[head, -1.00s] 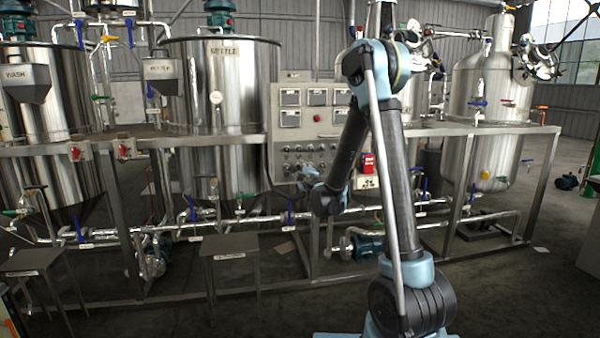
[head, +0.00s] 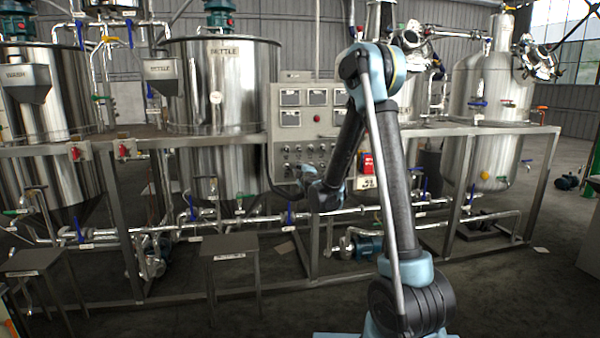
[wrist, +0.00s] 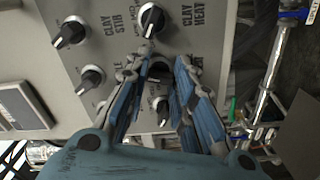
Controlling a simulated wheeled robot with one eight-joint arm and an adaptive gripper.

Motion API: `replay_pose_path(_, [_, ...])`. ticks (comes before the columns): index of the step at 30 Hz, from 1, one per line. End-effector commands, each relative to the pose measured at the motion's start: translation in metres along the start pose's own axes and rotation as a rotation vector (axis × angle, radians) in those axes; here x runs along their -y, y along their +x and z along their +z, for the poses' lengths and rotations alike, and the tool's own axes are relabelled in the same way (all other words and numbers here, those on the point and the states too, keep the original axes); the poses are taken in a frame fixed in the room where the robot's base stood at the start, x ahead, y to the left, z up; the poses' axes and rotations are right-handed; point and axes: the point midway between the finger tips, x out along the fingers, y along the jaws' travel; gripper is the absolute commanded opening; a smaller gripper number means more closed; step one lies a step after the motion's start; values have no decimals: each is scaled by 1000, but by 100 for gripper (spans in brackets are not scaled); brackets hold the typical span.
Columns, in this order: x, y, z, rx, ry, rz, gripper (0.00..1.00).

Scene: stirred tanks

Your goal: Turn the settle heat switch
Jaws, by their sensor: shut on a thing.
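The grey control panel (head: 283,130) stands behind my arm in the head view. In the wrist view its face (wrist: 108,48) carries black knobs with pale pointers. My gripper (wrist: 160,75) is shut on a dark round knob (wrist: 160,70), in the row below the clay heat switch (wrist: 152,18). The fingers stand on either side of the knob and cover most of its label, so I cannot read its name or see its pointer clearly. In the head view my gripper (head: 305,173) is small at the panel's lower part.
The clay stir switch (wrist: 70,32) and another knob (wrist: 90,80) sit left of the held knob. One more knob (wrist: 162,108) shows between the fingers. Pipes with a blue-handled valve (wrist: 292,15) lie right of the panel. The kettle tank (head: 225,90) stands left of it.

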Motion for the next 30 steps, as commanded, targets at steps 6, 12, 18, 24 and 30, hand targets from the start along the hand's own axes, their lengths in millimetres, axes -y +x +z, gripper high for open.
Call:
replay_pose_path(6, [1, -1, 0, -2, -43, -1, 0])
replay_pose_path(12, [1, -2, -1, -3, -158, -1, 0])
replay_pose_path(18, [1, -2, -1, -3, -332, -1, 0])
replay_pose_path(24, [1, -2, 0, -2, -523, 0, 0])
replay_pose_path(30, [0, -2, 1, 0, -713, 0, 0])
